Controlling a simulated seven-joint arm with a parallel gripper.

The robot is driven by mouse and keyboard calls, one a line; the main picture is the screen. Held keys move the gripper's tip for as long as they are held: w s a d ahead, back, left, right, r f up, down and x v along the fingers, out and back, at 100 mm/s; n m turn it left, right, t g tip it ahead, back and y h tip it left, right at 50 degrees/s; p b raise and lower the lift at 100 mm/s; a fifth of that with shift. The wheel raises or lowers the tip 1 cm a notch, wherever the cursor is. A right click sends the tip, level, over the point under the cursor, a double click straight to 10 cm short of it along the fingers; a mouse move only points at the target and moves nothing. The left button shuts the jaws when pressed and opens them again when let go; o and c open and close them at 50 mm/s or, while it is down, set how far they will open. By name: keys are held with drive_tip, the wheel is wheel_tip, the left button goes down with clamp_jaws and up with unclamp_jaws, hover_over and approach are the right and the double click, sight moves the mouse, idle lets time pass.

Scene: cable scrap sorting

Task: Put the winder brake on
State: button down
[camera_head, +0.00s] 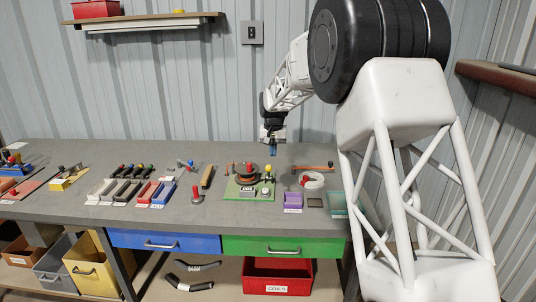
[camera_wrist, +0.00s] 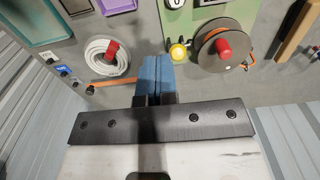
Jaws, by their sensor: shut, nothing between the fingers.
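My gripper (camera_head: 273,150) is above and behind the board. Its blue fingers (camera_wrist: 157,75) are shut and empty, near the yellow knob but apart from it.
A white cable coil (camera_head: 313,181) and a purple tray (camera_head: 293,201) lie right of the board. An orange strip (camera_wrist: 115,81) lies left of my fingers in the wrist view. A red-knobbed post (camera_head: 196,194) and several small trays stand left of the board.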

drive_tip(key=w+a+f, duration=0.2)
drive_tip(key=w, duration=0.1)
drive_tip(key=shift+f, duration=0.35)
drive_tip(key=shift+f, duration=0.15)
